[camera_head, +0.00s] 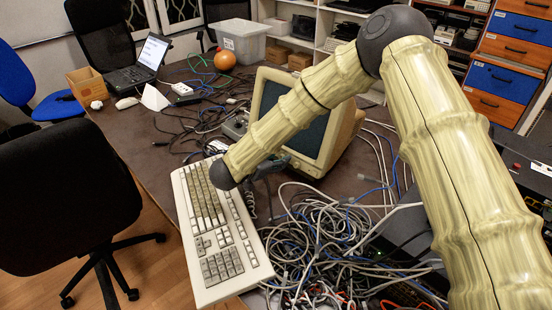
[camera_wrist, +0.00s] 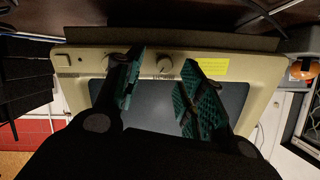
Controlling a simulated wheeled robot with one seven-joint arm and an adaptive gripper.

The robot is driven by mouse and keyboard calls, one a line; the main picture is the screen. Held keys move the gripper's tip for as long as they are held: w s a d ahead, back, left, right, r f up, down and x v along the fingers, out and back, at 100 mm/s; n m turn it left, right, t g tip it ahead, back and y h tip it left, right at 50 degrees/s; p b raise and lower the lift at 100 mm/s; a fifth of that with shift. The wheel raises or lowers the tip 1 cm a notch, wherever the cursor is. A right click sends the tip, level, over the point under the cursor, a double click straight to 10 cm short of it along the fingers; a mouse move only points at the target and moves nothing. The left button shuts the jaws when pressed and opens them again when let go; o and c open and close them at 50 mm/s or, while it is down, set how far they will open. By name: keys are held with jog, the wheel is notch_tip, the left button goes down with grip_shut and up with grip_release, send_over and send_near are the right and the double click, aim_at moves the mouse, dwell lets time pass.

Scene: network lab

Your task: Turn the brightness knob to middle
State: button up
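The beige CRT monitor (camera_head: 340,118) stands on the table in the head view, its dark screen facing my arm. In the wrist view the monitor (camera_wrist: 85,52) appears upside down. A round knob (camera_wrist: 165,67) with a pointer line is on its bezel, between my fingertips; its lettering is too small to read. Another knob (camera_wrist: 117,58) is partly hidden by the left finger. My gripper (camera_wrist: 163,60) is open, its green-padded fingers spread on either side of the central knob; I see no clear contact. In the head view my gripper (camera_head: 266,167) is mostly hidden behind the arm.
A yellow label (camera_wrist: 200,66) and a square button (camera_wrist: 63,60) are on the same bezel. A beige keyboard (camera_head: 217,235) lies in front of the monitor. A large cable tangle (camera_head: 325,240) covers the table beside it. An orange ball (camera_head: 225,60) sits farther back.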

jog(key=shift+w+f, duration=0.5)
jog(key=shift+f, duration=0.05)
jog(key=c, duration=0.5)
jog(key=shift+f, duration=0.1)
grip_shut()
jog(key=shift+r+p, duration=0.35)
jog(key=shift+p, duration=0.15)
jog(key=shift+a+r+n+p, duration=0.1)
jog(key=shift+r+n+p, duration=0.05)
jog(key=shift+n+p, duration=1.85)
jog(key=shift+p, duration=0.35)
jog(key=shift+f+n+p, duration=0.25)
jog(key=shift+n+p, duration=0.55)
jog(key=shift+n, duration=0.2)
jog(key=shift+s+f+g, duration=0.1)
jog(key=shift+g, duration=0.2)
